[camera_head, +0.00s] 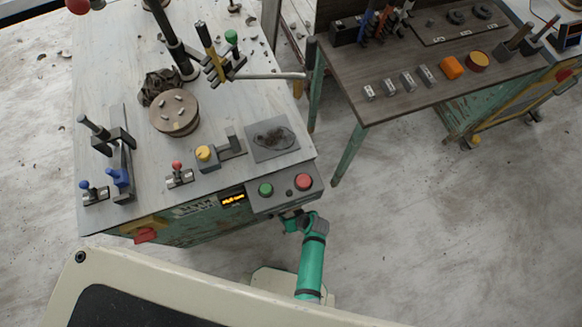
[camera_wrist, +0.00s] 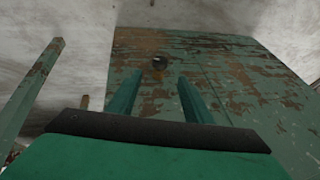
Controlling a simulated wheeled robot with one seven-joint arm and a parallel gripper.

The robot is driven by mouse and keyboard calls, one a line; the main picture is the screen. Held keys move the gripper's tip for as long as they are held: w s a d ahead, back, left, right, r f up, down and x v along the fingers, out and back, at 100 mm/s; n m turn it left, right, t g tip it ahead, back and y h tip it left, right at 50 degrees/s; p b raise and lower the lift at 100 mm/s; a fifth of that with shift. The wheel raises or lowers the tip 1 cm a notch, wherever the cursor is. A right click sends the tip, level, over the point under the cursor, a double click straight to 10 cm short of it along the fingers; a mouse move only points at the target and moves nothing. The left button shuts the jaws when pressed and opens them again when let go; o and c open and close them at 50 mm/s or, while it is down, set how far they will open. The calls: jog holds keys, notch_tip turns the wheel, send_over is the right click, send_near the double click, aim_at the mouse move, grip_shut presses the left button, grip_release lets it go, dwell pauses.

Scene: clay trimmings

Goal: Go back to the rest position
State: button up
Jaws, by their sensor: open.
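My gripper (camera_wrist: 157,98) shows in the wrist view as two green fingers set apart, with nothing between them. The gripper's fingertips are hard to make out there, near the bench's front edge.
The control box (camera_head: 284,192) has a green and a red button. The bench carries a round wheel (camera_head: 174,113) with small clay bits, levers and a grey plate (camera_head: 272,140). A second table (camera_head: 400,104) with tools stands at the right. Open floor (camera_head: 440,230) lies right of my arm.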

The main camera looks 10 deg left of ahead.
jog(key=shift+d+r, duration=0.1)
dwell(0.6)
jog(key=s+d+r+m+t+h, duration=0.1)
jog(key=s+d+r+t+h, duration=0.2)
jog(key=r, duration=0.4)
jog(key=s+d+r+m+t, duration=0.2)
jog(key=s+d+r+t, duration=0.15)
jog(key=d+r, duration=0.2)
jog(key=s+a+r+m+t, duration=0.1)
jog(key=s+r+t, duration=0.1)
jog(key=r, duration=1.4)
jog(key=s+a+r+m+t+h, duration=0.1)
jog(key=s+r+m+t, duration=0.1)
jog(key=r, duration=1.4)
jog(key=shift+s+a+r+t+h, duration=0.35)
jog(key=shift+s+t, duration=0.15)
jog(key=shift+t, duration=0.75)
jog(key=c, duration=0.4)
jog(key=shift+f, duration=0.1)
